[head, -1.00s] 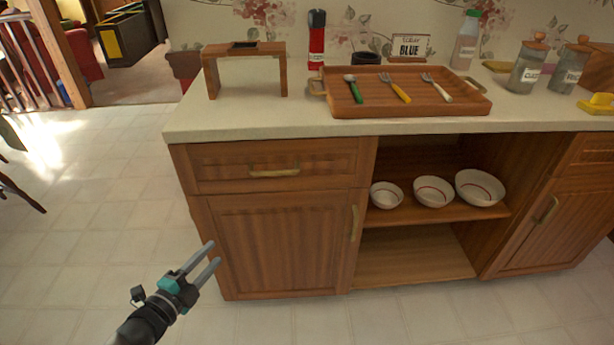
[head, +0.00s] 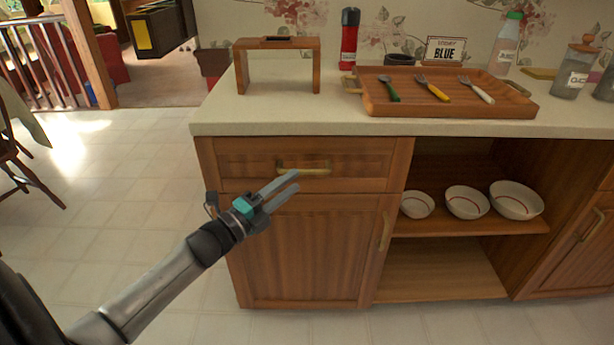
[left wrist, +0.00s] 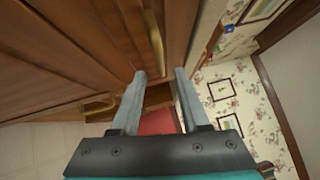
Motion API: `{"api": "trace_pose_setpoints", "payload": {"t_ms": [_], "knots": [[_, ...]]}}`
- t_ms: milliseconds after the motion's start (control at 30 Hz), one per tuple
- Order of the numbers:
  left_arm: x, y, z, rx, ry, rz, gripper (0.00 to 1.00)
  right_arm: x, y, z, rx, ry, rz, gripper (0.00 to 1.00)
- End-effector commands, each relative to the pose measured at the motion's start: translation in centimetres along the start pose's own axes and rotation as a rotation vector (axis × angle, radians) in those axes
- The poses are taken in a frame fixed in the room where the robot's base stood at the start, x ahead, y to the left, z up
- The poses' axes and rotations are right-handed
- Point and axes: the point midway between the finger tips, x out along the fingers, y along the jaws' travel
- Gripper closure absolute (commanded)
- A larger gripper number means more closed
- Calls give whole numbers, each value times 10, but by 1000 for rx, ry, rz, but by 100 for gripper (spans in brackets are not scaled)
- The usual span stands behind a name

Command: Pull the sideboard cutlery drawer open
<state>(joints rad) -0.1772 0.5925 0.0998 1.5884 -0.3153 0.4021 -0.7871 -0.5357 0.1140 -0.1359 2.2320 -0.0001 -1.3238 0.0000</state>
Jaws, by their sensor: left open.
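The sideboard's wooden top-left drawer (head: 235,169) is closed, with its front flush above the door. Its brass bar handle (head: 318,168) runs level across the front. My left gripper (head: 296,180) is open and empty, with its fingertips in front of the drawer just below the handle. In the left wrist view, the two fingers (left wrist: 160,75) stand apart and a brass handle (left wrist: 155,40) shows beyond their tips, apparently not between them. The exact gap to the handle is hard to tell. My right gripper is not in view.
A cupboard door with an upright handle (head: 385,232) lies below the drawer. Bowls (head: 467,203) sit on the open shelf to the right. The countertop holds a wooden tray (head: 445,108) with cutlery and a small wooden stand (head: 243,70).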

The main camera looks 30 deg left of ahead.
Motion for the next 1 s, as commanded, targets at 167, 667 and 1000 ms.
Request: {"api": "trace_pose_setpoints", "payload": {"t_ms": [167,667,1000], "knots": [[28,1,0,1,1,-3,55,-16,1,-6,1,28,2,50],[58,0,0,-1,-1,1,55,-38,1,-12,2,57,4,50],[58,0,0,-1,-1,1,72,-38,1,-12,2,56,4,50]]}}
